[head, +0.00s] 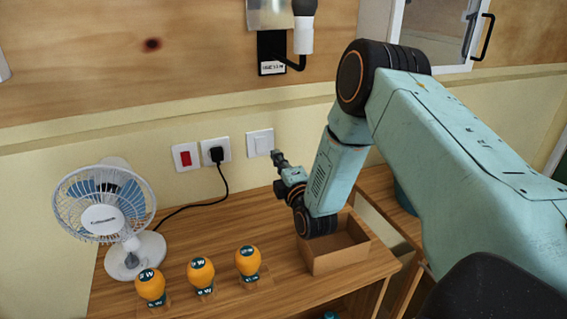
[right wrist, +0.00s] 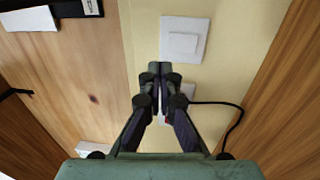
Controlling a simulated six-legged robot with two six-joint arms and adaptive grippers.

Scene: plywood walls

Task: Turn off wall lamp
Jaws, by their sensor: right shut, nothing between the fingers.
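My right gripper (head: 278,157) is shut and empty, just below and right of the switch in the head view. In the right wrist view its fingertips (right wrist: 160,68) point toward the switch plate; contact cannot be told. My left gripper is not in view.
A red switch (head: 185,157) and a socket with a black plug (head: 216,153) are left of the switch. A fan (head: 103,215), several orange bulbs (head: 200,272) and an open wooden box (head: 338,258) stand on the table (head: 180,245). A cabinet (head: 478,40) is upper right.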

